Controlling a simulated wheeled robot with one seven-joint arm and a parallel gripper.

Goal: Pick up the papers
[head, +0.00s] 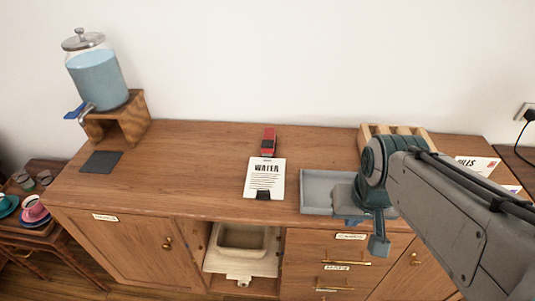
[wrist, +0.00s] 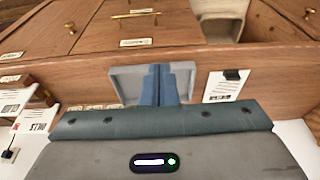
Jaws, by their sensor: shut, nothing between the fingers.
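A white printed sheet headed WATER (head: 264,177) lies flat on the wooden sideboard, with a black clip at its near edge. It also shows in the wrist view (wrist: 224,89), to the right of my fingers. More white papers marked BILLS (head: 478,168) lie at the right end, partly hidden by my arm; they show at the left in the wrist view (wrist: 38,120). My gripper (head: 379,246) is shut and empty, near the front edge of the grey tray, right of the WATER sheet. Its closed blue fingers show in the wrist view (wrist: 160,86) in front of the tray.
The shallow grey tray (head: 317,191) looks empty where visible. A red stapler-like object (head: 269,140) is behind the WATER sheet. A wooden rack (head: 400,131) stands behind my arm. A water dispenser (head: 97,75) on a wooden stand is at left. An open compartment (head: 242,240) is below.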

